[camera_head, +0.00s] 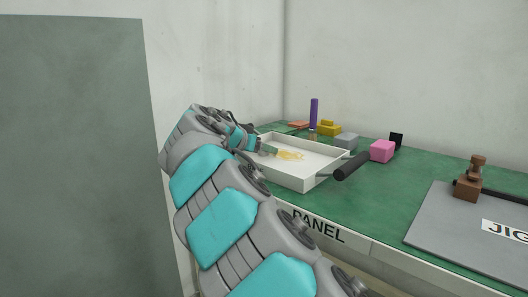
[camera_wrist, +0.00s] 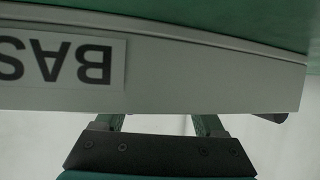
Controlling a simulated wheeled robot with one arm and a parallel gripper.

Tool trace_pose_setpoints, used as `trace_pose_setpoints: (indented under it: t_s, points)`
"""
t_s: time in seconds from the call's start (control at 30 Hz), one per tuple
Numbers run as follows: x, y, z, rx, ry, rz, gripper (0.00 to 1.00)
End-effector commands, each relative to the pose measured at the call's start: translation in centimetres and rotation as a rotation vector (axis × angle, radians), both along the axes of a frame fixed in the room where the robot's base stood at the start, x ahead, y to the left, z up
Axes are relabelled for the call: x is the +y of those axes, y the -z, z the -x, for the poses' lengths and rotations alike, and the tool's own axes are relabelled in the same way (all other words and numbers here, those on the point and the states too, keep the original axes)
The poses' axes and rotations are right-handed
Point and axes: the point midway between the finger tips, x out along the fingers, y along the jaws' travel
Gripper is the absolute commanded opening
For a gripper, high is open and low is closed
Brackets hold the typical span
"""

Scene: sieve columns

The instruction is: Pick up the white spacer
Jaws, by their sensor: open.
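I cannot make out a white spacer in either view. A white tray (camera_head: 308,181) with low walls stands on the green bench, with a yellowish patch (camera_head: 290,155) on its floor. My gripper (camera_head: 272,150) is at the left side of the tray in the head view; whether it touches the tray is unclear. In the wrist view my gripper (camera_wrist: 156,124) has its two fingers spread apart with nothing visible between them. The finger ends run up to a pale edge board (camera_wrist: 200,75) with an upside-down label (camera_wrist: 60,60) reading "BAS", which partly hides them.
A black handle (camera_head: 353,166) sticks out from the tray's right. Behind are a purple post (camera_head: 314,113), yellow block (camera_head: 329,128), grey block (camera_head: 346,141) and pink cube (camera_head: 382,151). A grey "JIG" plate (camera_head: 450,225) with a brown piece (camera_head: 468,190) lies right. Green bench (camera_head: 395,190) between is clear.

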Motion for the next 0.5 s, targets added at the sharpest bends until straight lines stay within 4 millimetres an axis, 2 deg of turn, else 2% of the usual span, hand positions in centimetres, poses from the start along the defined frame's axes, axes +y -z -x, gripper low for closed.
trace_pose_setpoints:
  t_s: [0.23,0.5]
  points:
    - [-0.14,0.1,-0.22,0.0,0.0,0.0,0.71]
    - [-0.16,0.13,-0.2,0.0,0.001,0.0,0.41]
